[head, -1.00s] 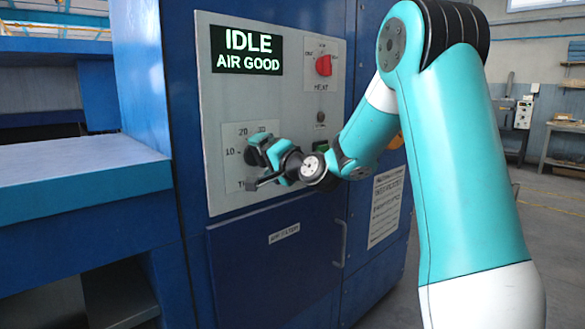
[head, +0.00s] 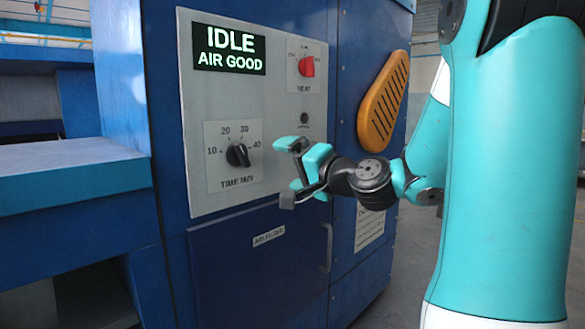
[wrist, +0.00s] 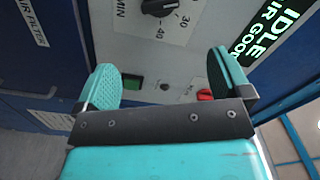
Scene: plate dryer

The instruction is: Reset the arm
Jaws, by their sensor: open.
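My gripper (head: 290,173) is open and empty in front of the lower right part of the grey control panel (head: 200,100). Its two teal fingers also show apart in the wrist view (wrist: 168,80), with nothing between them. My arm comes in from the right in the head view. The black timer knob (head: 238,155) is on the panel, left of my gripper and apart from it; it also shows at the top of the wrist view (wrist: 158,7). A green button (wrist: 132,81) shows beside one finger in the wrist view and is hidden in the head view.
The display (head: 229,48) reads IDLE, AIR GOOD. A red heat knob (head: 307,66) is at the panel's upper right. An orange slotted part (head: 384,100) is on the machine's side. A blue air filter door (head: 255,275) with a handle is below. A shelf (head: 70,185) juts out at left.

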